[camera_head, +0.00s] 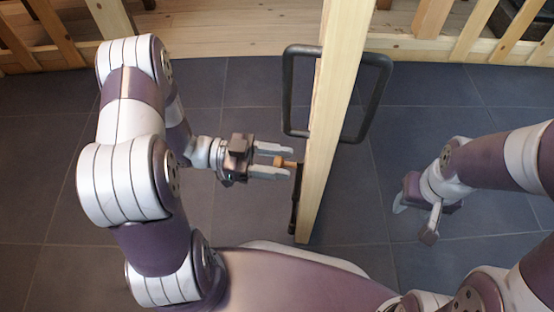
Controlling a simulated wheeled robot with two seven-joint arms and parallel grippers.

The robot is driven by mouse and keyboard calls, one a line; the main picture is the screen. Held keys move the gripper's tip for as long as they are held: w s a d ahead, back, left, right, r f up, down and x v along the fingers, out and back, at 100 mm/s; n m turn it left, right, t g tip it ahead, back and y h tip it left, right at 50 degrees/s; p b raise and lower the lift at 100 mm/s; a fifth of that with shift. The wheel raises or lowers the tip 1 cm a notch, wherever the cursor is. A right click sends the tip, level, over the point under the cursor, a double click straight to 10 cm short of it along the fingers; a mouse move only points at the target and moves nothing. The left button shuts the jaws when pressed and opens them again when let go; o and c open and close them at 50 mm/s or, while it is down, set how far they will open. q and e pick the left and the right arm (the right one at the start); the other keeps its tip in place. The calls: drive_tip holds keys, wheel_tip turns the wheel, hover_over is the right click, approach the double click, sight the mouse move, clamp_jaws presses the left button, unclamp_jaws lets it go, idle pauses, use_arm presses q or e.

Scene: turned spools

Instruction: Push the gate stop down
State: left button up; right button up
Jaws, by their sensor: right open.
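The gate (334,110) is a pale wooden panel seen nearly edge-on from above, standing in the middle of the view.
A dark loop handle (287,90) is on the gate's left side and another (384,95) on its right. A wooden rail fence (440,47) runs along the back. The dark tiled floor (50,150) is otherwise clear.

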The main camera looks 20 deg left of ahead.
use_arm(q)
clamp_jaws()
drive_tip(key=shift+f+b, duration=0.3)
drive_tip(key=shift+f, duration=1.45)
drive_tip(key=shift+o, duration=1.8)
unclamp_jaws()
drive_tip(key=shift+f, duration=0.1)
drive_tip(key=s+a+p, duration=0.1)
drive_tip(key=a+p, duration=0.4)
drive_tip(key=a, duration=0.7)
drive_tip(key=shift+s+a, duration=0.2)
drive_tip(key=shift+a, duration=0.1)
